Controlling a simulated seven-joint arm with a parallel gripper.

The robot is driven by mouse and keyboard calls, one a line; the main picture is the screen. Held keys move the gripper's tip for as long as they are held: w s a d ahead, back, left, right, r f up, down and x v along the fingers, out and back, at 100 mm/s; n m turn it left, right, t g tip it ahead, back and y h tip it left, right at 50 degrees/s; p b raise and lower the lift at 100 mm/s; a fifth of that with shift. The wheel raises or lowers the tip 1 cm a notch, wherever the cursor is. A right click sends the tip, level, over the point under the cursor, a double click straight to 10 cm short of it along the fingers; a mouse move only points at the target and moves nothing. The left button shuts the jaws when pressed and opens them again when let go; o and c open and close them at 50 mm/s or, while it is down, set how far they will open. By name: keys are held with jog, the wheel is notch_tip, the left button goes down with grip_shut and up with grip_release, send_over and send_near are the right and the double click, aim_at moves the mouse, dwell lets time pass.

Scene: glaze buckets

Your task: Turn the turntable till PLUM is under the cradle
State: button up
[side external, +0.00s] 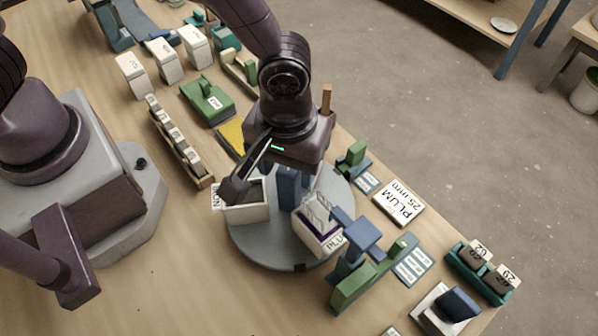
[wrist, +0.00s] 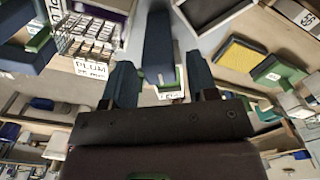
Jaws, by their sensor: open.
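The grey round turntable (side external: 262,252) carries white buckets. The PLUM bucket (side external: 312,236), with a wire rack and purple inside, is at its right front side, close beside a blue and green stand (side external: 358,262) that looks like the cradle. I cannot tell whether it lies under it. The bucket also shows at upper left in the wrist view (wrist: 92,68). Another white bucket (side external: 247,213) with a partly hidden label is on the left. My gripper (wrist: 160,82) is open above the turntable, its fingers on either side of a blue upright (wrist: 158,40). Contact is unclear.
A PLUM 25 mm card (side external: 399,203) lies right of the turntable. Weights marked 62 and 29 (side external: 487,268) sit in a teal holder at the right. A row of blocks (side external: 178,143), a green block (side external: 207,100) and a yellow pad (side external: 232,135) stand behind left.

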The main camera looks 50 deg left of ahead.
notch_tip(320, 180, up, 6)
jog(key=shift+r, duration=0.25)
dwell(0.4)
jog(key=shift+s+a+f+m, duration=0.1)
jog(key=shift+s+a+m, duration=0.05)
jog(key=shift+m, duration=0.65)
jog(key=s+a+r+m+t, duration=0.2)
jog(key=s+a+r, duration=0.1)
jog(key=a+r, duration=0.5)
jog(key=s+a+r+m+t, duration=0.2)
jog(key=s+a+r+t, duration=0.1)
jog(key=a+r, duration=0.6)
jog(key=a, duration=0.4)
jog(key=shift+a+t, duration=0.3)
jog(key=shift+a, duration=0.05)
jog(key=shift+r, duration=0.1)
